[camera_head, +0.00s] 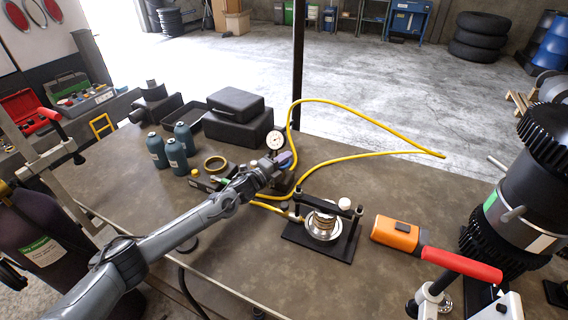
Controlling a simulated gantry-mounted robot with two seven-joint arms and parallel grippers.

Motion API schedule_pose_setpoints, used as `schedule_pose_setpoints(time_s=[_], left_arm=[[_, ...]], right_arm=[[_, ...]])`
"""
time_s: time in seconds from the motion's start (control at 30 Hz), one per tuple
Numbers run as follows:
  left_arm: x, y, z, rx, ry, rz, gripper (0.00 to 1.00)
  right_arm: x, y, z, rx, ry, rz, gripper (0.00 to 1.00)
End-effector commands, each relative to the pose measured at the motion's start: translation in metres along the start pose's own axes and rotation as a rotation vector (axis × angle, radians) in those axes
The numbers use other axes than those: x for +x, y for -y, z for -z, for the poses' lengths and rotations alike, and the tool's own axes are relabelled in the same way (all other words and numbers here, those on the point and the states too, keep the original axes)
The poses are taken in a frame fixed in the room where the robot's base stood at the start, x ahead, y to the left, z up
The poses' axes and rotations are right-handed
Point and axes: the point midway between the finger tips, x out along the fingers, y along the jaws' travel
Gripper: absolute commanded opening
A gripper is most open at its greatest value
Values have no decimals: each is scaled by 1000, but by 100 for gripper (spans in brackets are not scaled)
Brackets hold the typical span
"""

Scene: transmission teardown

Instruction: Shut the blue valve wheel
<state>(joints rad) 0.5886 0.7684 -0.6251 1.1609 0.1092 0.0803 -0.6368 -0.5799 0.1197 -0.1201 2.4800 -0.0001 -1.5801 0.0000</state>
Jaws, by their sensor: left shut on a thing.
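The blue valve wheel (286,158) shows as a small blue-purple shape beside the pressure gauge (275,140), at the back middle of the bench. My left arm reaches in from the lower left. Its gripper (277,168) is at the wheel and shut on it. The gripper hides part of the wheel and most of the valve body below. The wheel's turned position is too small to tell. My right gripper is not in view.
A yellow hose (352,157) loops over the bench (270,270). A black press fixture (323,222) and an orange tool (397,233) stand to the right. Teal bottles (176,157), a brass ring (215,164) and black cases (238,118) lie left and behind. A large black transmission (510,200) stands far right.

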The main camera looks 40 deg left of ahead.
Motion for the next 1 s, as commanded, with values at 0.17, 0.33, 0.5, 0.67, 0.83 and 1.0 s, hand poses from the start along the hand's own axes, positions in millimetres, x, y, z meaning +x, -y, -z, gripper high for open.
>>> schedule_pose_setpoints(time_s=[0.17,0.33,0.5,0.67,0.83,1.0], left_arm=[[0,-3,0,1,-93,1,0],[0,-2,2,1,-148,0,0],[0,-1,2,1,-171,0,0],[0,0,2,1,-175,-1,0],[0,0,2,1,-174,-1,0],[0,0,3,1,-174,-1,25]], right_arm=[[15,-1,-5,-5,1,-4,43],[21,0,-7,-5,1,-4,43],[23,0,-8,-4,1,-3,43],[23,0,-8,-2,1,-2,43],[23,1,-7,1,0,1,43],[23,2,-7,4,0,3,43]])
